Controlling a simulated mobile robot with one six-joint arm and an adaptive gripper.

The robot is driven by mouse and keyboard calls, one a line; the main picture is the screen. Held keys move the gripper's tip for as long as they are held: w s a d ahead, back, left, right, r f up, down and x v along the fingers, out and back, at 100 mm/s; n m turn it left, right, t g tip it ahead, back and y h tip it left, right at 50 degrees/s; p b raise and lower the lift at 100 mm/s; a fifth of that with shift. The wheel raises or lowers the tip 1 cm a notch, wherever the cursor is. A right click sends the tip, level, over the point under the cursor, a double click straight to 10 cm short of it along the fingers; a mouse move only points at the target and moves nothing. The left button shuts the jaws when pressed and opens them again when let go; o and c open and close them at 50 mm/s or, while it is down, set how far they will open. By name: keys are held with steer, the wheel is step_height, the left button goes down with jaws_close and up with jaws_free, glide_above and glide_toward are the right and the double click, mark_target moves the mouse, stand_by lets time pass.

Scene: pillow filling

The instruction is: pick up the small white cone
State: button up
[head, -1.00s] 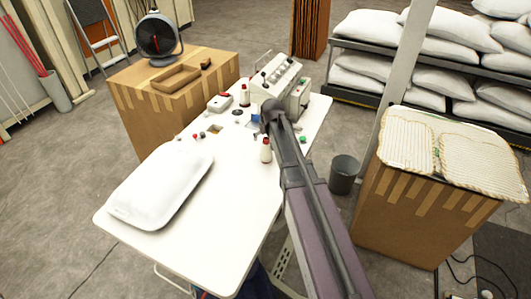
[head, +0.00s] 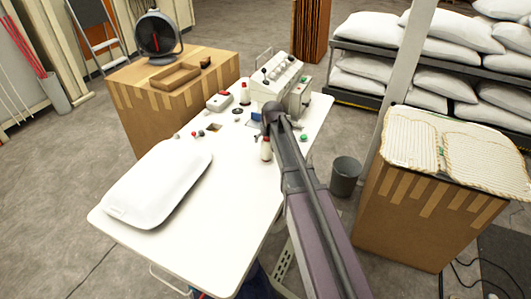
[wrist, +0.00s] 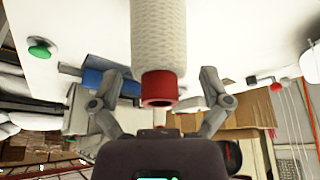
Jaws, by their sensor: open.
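A small white cone (head: 265,152) with a red top stands on the white table (head: 205,225), close to the end of my arm in the head view. In the wrist view the white cone (wrist: 158,35) fills the upper middle, its red end pointing at my palm. My gripper (wrist: 161,80) is open, with one finger on each side of the cone and visible gaps between. In the head view my gripper (head: 266,132) sits just over the cone and hides part of its top. A second white cone with a red top (head: 245,94) stands farther back, beside the machine.
The sewing machine (head: 283,76) stands behind my gripper. A green button (head: 304,138) is right of the cone. A white pillow (head: 160,183) lies on the table's left part. A dark bin (head: 345,177) and a cardboard box (head: 405,225) stand on the floor at right.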

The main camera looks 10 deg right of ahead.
steer(key=shift+w+f, duration=0.1)
steer(key=shift+f, duration=0.05)
stand_by(0.5)
steer(key=c, duration=1.3)
